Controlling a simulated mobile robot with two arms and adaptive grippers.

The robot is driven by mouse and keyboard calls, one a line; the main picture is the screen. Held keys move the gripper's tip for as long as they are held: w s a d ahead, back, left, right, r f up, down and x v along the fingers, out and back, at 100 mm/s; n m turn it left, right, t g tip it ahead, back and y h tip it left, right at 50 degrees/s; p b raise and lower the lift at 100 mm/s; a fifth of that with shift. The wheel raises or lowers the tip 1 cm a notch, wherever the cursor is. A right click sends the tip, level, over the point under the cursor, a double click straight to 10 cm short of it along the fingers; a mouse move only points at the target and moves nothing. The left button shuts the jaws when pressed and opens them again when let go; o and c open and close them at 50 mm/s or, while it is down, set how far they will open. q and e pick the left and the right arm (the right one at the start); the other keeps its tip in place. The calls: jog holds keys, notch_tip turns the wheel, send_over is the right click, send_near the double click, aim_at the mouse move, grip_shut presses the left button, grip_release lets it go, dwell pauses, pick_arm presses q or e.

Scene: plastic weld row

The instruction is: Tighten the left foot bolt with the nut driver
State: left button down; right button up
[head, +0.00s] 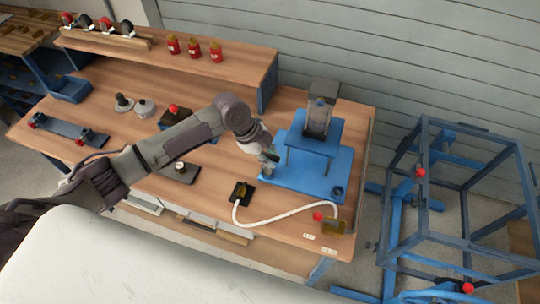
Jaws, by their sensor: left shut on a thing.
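The blue machine (315,140) stands on the wooden bench, with its blue base plate (300,185) flat on the top. My left gripper (268,160) is at the left edge of this plate, shut on the nut driver, which is small here and mostly hidden by the gripper. The left foot bolt is hidden under the gripper, so I cannot tell whether the driver touches it. A round dark foot bolt (338,191) shows at the plate's right front corner. My right gripper is not in view.
A black-and-yellow box (241,193) with a white cable (290,213) lies in front of the plate. A red button (318,216) is near the bench's front edge. Red bottles (194,47) stand on the rear shelf. A blue frame (455,200) stands right of the bench.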

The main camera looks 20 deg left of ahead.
pick_arm(q)
jog(key=shift+f, duration=0.5)
dwell(0.6)
jog(key=shift+b, duration=0.3)
